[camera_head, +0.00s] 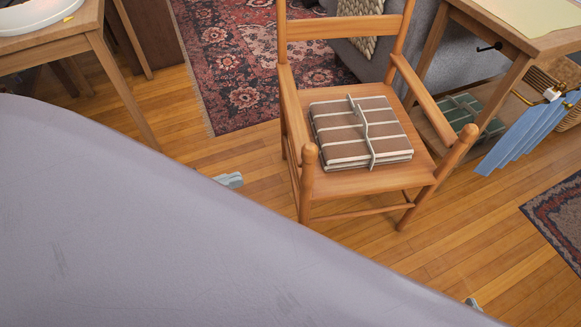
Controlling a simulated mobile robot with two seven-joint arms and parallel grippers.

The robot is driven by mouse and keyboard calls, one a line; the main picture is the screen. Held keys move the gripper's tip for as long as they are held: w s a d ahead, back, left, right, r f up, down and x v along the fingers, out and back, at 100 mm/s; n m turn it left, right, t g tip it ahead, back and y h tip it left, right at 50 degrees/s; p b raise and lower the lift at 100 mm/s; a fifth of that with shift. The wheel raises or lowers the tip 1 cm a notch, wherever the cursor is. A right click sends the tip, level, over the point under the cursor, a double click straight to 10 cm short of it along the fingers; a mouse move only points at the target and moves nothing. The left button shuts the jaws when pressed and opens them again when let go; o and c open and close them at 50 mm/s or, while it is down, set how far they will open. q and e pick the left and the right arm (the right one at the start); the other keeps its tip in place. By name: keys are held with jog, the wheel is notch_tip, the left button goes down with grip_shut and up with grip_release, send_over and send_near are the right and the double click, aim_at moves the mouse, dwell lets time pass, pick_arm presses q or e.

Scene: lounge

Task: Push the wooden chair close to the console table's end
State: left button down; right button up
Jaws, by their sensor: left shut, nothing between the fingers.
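The wooden armchair (343,27) stands upright on the plank floor, right of centre, with a striped, strapped bundle (360,130) on its seat. A wooden table with a dark knob (510,45) stands close at its right; another wooden table (50,50) is at top left. I cannot tell for sure which is the console table. My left gripper (229,180) shows as a small grey tip low to the left of the chair, shut, empty and apart from it. Only a sliver of my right gripper (472,303) shows at the bottom right; its jaws are hidden.
A large grey surface (170,235) fills the lower left and hides both arms. A patterned red rug (232,60) lies behind the chair and another (560,220) at right. Blue slats (525,130) hang at right near a basket. Bare floor lies around the chair's front.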

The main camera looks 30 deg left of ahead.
pick_arm(q)
send_near(317, 152)
jog(key=w+d, duration=0.1)
jog(key=w+d+f, duration=0.1)
jog(key=w, duration=0.1)
jog(key=shift+w+f, duration=0.15)
jog(key=shift+w, duration=0.15)
pick_arm(e)
jog(key=shift+w+a+r, duration=0.15)
jog(key=shift+a, duration=0.05)
pick_arm(q)
jog(key=shift+w+d, duration=0.1)
jog(key=b+x, duration=0.3)
jog(key=x, duration=0.5)
jog(key=shift+w+b, duration=0.15)
jog(key=shift+b, duration=0.15)
pick_arm(e)
jog(key=shift+w+a+r+n+t+y, duration=0.25)
jog(key=shift+w+a+r, duration=0.1)
jog(key=shift+a, duration=0.25)
jog(key=shift+w+a+r+n+t+y, duration=0.15)
jog(key=shift+w+a+r+y, duration=0.15)
jog(key=shift+a, duration=0.25)
jog(key=shift+s+d+f, duration=0.1)
